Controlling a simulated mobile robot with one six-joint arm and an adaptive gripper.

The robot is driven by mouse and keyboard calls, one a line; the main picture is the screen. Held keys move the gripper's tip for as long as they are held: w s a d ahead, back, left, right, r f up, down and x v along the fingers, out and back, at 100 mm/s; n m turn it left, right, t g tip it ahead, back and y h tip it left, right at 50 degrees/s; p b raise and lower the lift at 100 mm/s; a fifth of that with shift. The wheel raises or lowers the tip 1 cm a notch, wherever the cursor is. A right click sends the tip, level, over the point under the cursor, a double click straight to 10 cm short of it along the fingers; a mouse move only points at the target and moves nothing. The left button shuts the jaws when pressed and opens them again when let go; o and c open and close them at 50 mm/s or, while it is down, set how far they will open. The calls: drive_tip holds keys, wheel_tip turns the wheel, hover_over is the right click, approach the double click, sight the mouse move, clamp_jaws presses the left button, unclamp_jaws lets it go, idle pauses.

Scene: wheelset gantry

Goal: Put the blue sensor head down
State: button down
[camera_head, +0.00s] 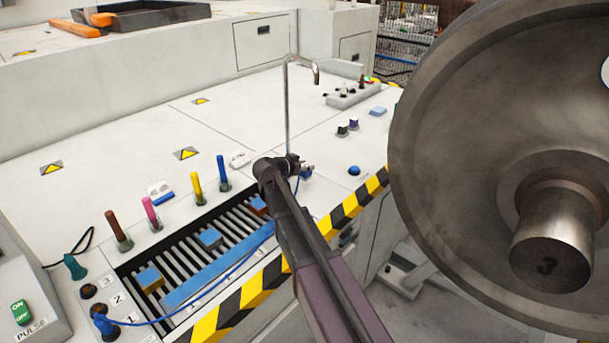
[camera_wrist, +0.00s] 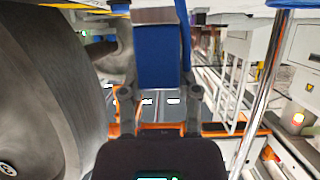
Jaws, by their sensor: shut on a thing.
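My gripper (camera_head: 300,168) is above the white bench top, near the front edge and the right end of the slotted grate. It is shut on the blue sensor head (camera_head: 306,173), which is mostly hidden behind the gripper in the head view. In the wrist view the blue sensor head (camera_wrist: 160,55) sits between the two fingers of my gripper (camera_wrist: 159,92). A blue cable (camera_head: 240,268) runs from a plug at socket 1 along the grate up to the gripper. Whether the head touches the bench cannot be told.
The grate (camera_head: 183,262) holds several blue-topped blocks and a long blue bar (camera_head: 217,270). Coloured probes, including a yellow one (camera_head: 196,189), stand behind it. A thin bent metal post (camera_head: 287,110) rises behind the gripper. A large wheel (camera_head: 450,130) stands at right.

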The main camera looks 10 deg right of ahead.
sight(302, 174)
drive_tip(key=shift+f, duration=0.15)
drive_tip(key=shift+f+b, duration=1.65)
drive_tip(key=shift+b, duration=0.15)
drive_tip(key=shift+f, duration=0.1)
drive_tip(key=shift+c, duration=1.7)
unclamp_jaws()
drive_tip(key=shift+r, duration=0.2)
drive_tip(key=shift+s+a+r, duration=0.15)
drive_tip(key=shift+a, duration=0.1)
drive_tip(key=p+v, duration=0.4)
drive_tip(key=v, duration=0.7)
drive_tip(key=shift+p, duration=0.35)
drive_tip(key=shift+s+a, duration=0.1)
drive_tip(key=shift+s, duration=0.05)
